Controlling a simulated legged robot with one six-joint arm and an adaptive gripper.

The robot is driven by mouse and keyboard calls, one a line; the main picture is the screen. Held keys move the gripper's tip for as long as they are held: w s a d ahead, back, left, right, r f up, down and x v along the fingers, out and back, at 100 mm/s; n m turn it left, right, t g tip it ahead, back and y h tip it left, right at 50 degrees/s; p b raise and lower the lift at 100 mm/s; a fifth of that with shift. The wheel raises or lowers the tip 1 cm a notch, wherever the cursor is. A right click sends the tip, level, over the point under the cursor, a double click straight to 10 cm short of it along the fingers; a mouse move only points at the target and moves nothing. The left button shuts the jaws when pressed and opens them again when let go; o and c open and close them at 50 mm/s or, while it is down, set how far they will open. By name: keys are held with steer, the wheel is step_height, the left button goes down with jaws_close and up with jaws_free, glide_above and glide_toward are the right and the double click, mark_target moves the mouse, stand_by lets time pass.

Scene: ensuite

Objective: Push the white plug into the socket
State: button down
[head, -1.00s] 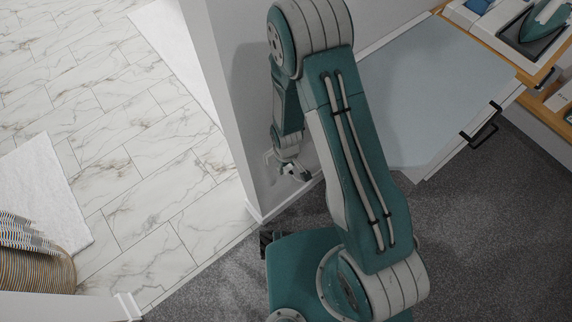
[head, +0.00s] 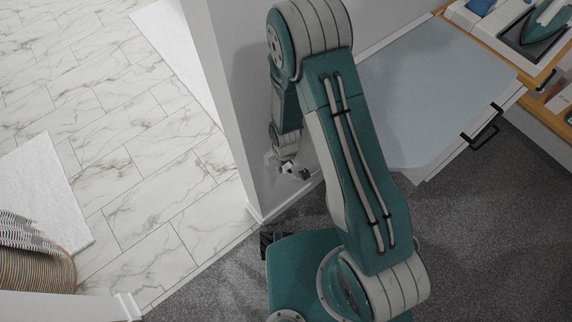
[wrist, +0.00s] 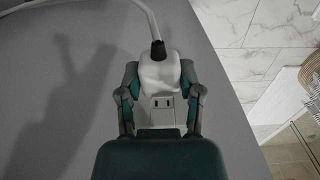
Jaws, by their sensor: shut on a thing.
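The white plug (wrist: 159,73) sits between the two fingers of my gripper (wrist: 160,80) in the wrist view. My gripper is shut on it. A black collar (wrist: 158,50) and a white cord lead away from its far end. The white socket plate (wrist: 163,117) is on the grey wall below the plug in the picture, with dark slots showing. The plug covers the upper part of the plate. Its prongs are hidden, so I cannot tell how far in it is. In the head view my gripper (head: 293,169) is small, close to the wall.
The grey wall (head: 225,90) ends at a corner beside the marble-tiled floor (head: 130,130). A pale blue board (head: 430,90) lies to the right, with an iron (head: 545,22) on a shelf beyond. Dark carpet (head: 470,230) is clear at the lower right.

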steer(key=shift+w+a, duration=0.5)
steer(key=shift+w, duration=0.2)
steer(key=shift+c, duration=0.9)
jaws_free()
steer(key=shift+w, duration=0.1)
steer(key=shift+r, duration=0.1)
step_height(320, 180, up, 12)
steer(key=shift+w, duration=0.1)
